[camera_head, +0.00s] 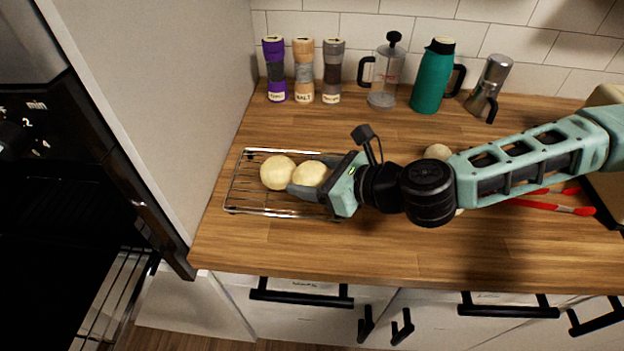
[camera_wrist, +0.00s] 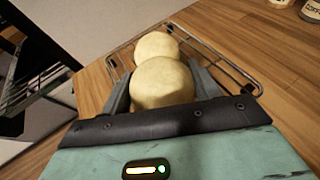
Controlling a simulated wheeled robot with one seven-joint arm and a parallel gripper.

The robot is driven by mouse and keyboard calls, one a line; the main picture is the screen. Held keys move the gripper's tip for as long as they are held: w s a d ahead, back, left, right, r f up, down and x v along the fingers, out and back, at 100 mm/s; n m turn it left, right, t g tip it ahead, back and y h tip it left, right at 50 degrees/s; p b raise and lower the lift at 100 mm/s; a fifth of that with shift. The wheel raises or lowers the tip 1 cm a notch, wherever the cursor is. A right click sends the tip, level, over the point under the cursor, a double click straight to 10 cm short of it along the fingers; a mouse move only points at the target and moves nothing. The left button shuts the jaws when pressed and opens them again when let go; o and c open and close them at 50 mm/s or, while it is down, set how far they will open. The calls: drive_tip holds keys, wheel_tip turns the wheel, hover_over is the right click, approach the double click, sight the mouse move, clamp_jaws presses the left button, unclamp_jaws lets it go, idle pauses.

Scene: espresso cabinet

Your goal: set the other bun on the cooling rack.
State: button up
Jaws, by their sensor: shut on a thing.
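One pale round bun (camera_head: 277,172) rests on the wire cooling rack (camera_head: 280,213) near its middle. My gripper (camera_head: 307,176) is shut on a second pale bun (camera_head: 312,174), over the right part of the rack and right beside the first bun. In the wrist view the held bun (camera_wrist: 162,84) sits between the two grey fingers, and the first bun (camera_wrist: 156,46) shows just beyond it, partly covered. The rack (camera_wrist: 222,62) spreads out under and beyond them. I cannot tell whether the held bun touches the wires.
Purple, wooden and grey mills (camera_head: 304,72), a French press (camera_head: 384,78), a green jug (camera_head: 433,78) and a moka pot (camera_head: 489,86) stand along the back wall. A pale round thing (camera_head: 438,152) and red-handled tongs (camera_head: 548,206) lie partly behind my arm. The front counter is clear.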

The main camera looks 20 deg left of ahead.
drive_tip(key=shift+f, duration=1.05)
drive_tip(key=shift+f, duration=0.1)
drive_tip(key=o, duration=1)
